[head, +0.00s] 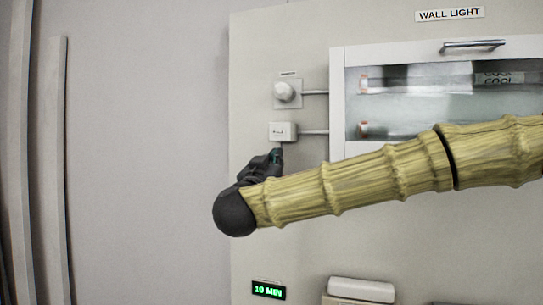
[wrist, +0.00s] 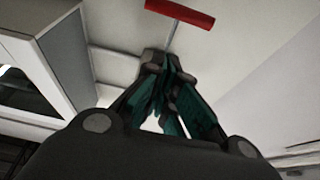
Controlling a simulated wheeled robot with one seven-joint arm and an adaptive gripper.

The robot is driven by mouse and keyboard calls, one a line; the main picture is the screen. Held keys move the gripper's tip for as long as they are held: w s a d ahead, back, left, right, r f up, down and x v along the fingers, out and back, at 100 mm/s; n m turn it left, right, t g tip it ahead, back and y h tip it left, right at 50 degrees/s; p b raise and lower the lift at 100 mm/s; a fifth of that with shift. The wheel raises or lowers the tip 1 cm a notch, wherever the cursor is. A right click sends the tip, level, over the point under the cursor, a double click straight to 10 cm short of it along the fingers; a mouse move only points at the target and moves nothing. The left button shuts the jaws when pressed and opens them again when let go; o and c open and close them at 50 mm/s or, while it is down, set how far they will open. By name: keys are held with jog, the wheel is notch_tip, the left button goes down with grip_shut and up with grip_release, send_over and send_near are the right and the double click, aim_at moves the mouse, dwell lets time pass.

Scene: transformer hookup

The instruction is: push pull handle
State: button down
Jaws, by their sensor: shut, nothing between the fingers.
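The pull handle is a red bar (wrist: 180,13) on a thin grey stem, at the top of the wrist view. My gripper (wrist: 160,62) is shut and empty, with its fingertips just short of the stem in that picture. I cannot tell whether they touch it. In the head view my gripper (head: 277,155) points up, right below a small white wall box (head: 283,131). The red bar does not show in the head view.
A round white knob (head: 285,91) sits above the box. A glass-fronted cabinet (head: 337,75) stands to the right, with a metal handle (head: 473,45). A green "10 MIN" display (head: 268,290) and a white-topped box (head: 361,290) are below.

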jog(key=shift+w+d+f+p, duration=0.15)
jog(key=shift+w+f+p, duration=0.1)
jog(key=shift+w+f, duration=0.25)
jog(key=shift+w+d+f+p, duration=0.1)
jog(key=shift+w+f+p, duration=0.15)
jog(key=shift+f, duration=0.45)
jog(key=shift+f, duration=0.1)
notch_tip(320, 180, down, 3)
jog(key=shift+r+b, duration=0.2)
jog(key=shift+b, duration=0.75)
jog(key=s+a+b, duration=0.2)
jog(key=s+a, duration=0.1)
jog(key=s, duration=0.8)
jog(key=shift+a, duration=0.3)
